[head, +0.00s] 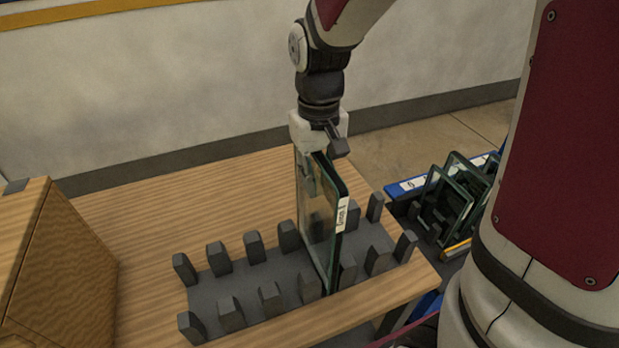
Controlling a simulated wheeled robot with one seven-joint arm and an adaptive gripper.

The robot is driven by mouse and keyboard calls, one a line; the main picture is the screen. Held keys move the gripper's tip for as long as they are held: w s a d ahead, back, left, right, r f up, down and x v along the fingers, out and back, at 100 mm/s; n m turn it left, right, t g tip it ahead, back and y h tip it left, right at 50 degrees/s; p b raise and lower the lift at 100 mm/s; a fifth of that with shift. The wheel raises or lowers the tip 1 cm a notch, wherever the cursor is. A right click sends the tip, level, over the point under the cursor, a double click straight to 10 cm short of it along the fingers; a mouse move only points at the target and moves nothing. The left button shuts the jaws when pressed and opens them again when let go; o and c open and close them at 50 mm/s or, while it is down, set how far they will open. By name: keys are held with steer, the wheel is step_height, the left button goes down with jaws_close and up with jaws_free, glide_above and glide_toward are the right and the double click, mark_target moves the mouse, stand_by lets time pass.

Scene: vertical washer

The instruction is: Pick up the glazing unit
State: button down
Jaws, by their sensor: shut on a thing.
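The glazing unit (318,225) is a dark-edged glass pane with a small white label on its edge. It stands upright between the pegs of a dark grey rack (250,285) on the wooden table. My gripper (318,155) is above it and shut on its top edge. The far finger is partly hidden by the pane and the gripper body. The pane's lower edge is down among the pegs; I cannot tell whether it touches the rack base.
A wooden box (60,270) stands at the left of the table. At the right, beyond the table edge, a blue-edged rack (405,187) holds several tilted glass panes (445,205). A wall (150,80) runs behind. The table behind the grey rack is clear.

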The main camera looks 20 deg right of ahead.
step_height(320, 180, up, 17)
stand_by(0.4)
steer(key=shift+f, duration=0.1)
stand_by(0.4)
